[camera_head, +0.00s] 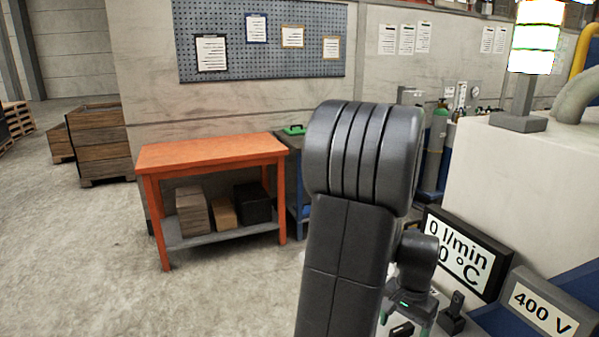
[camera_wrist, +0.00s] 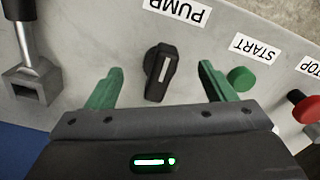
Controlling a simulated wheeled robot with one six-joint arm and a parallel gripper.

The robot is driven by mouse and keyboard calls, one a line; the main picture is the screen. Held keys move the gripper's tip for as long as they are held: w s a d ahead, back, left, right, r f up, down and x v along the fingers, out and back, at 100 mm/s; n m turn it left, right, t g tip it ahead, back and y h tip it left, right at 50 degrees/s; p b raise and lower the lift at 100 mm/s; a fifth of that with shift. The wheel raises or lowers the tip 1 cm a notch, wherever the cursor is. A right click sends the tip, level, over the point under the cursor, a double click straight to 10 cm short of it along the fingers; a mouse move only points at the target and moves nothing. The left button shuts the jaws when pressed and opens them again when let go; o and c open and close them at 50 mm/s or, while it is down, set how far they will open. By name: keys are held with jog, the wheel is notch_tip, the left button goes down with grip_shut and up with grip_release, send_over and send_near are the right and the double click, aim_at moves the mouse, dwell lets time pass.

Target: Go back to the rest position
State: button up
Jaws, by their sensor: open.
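My gripper (camera_wrist: 158,85) shows in the wrist view with its two green fingers spread apart. It is open and empty. A black rotary knob (camera_wrist: 160,72) with a white line, beside the PUMP label (camera_wrist: 177,10), lies between the fingers in the picture. I cannot tell how far the fingertips are from the panel. In the head view my dark arm rises in the middle, and the gripper end is low behind it, mostly hidden.
A green button (camera_wrist: 241,79) by the START label and a red button (camera_wrist: 305,106) sit right of the fingers. A lever (camera_wrist: 30,55) stands at left. A display (camera_head: 462,252) and a 400 V sign (camera_head: 543,308) are right of my arm. An orange table (camera_head: 212,150) stands left; open floor lies before it.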

jog(key=shift+m, duration=1.9)
